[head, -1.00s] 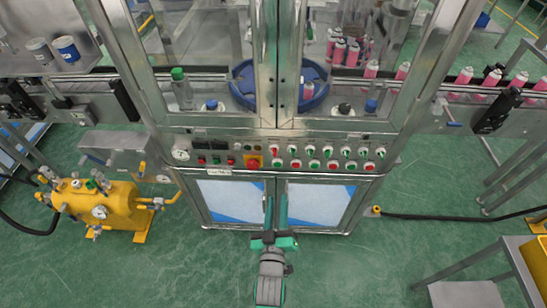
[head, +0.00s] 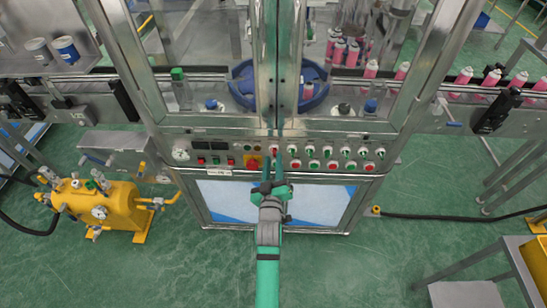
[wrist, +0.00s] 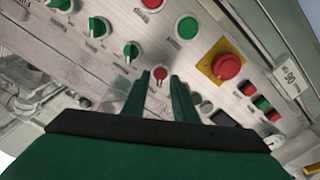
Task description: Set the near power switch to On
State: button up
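The control panel (head: 215,150) of the crimping machine carries rows of switches and buttons. A small red rotary switch (wrist: 160,73) sits between my two fingertips in the wrist view; it also shows at the left end of the upper switch row in the head view (head: 273,149). I cannot read its label, so I cannot confirm it is the power switch. My gripper (head: 273,161) points at the panel from below. In the wrist view my gripper (wrist: 160,78) is open, one finger on each side of the red switch, with small gaps. Contact is not visible.
A red emergency stop on a yellow plate (wrist: 227,66) lies close beside the fingers. Several green rotary switches, one of them (wrist: 131,51) nearby, continue the row. A green button (wrist: 187,27) is close too. A yellow tank (head: 100,208) stands on the floor at left.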

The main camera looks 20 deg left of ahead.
aim_at(274, 152)
jog(key=shift+x, duration=1.2)
jog(key=shift+c, duration=0.4)
grip_shut()
jog(key=shift+m, duration=0.4)
jog(key=m, duration=1.1)
jog(key=shift+s, duration=0.1)
